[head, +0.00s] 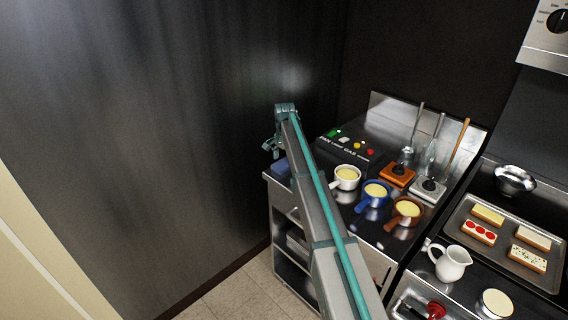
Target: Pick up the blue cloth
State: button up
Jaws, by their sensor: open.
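A small patch of blue (282,168), which looks like the blue cloth, shows at the left corner of the steel counter (372,225). My arm covers most of that corner, so the cloth's full shape is hidden. My gripper (270,148) is at the far end of my arm, just above and slightly left of the blue patch. It is open, with nothing seen between its fingers. It appears apart from the cloth, but the gap is hard to judge.
White (346,177), blue (376,193) and brown (407,210) handled pots stand right of my arm. A dark wall (150,130) rises on the left.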

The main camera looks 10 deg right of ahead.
jog(key=shift+f, duration=0.2)
jog(key=c, duration=1.2)
jog(key=shift+r, duration=0.1)
jog(key=shift+c, duration=0.2)
jog(key=shift+r+b, duration=0.35)
jog(key=shift+r, duration=0.35)
jog(key=s+d+r+b, duration=0.2)
jog(key=s+r, duration=0.3)
jog(key=s, duration=0.1)
jog(key=s+d+r+b, duration=0.2)
jog(key=s+r+b, duration=0.1)
jog(key=s+r, duration=0.3)
jog(key=shift+s+d+r, duration=0.25)
jog(key=shift+s+d, duration=0.05)
jog(key=shift+s, duration=0.35)
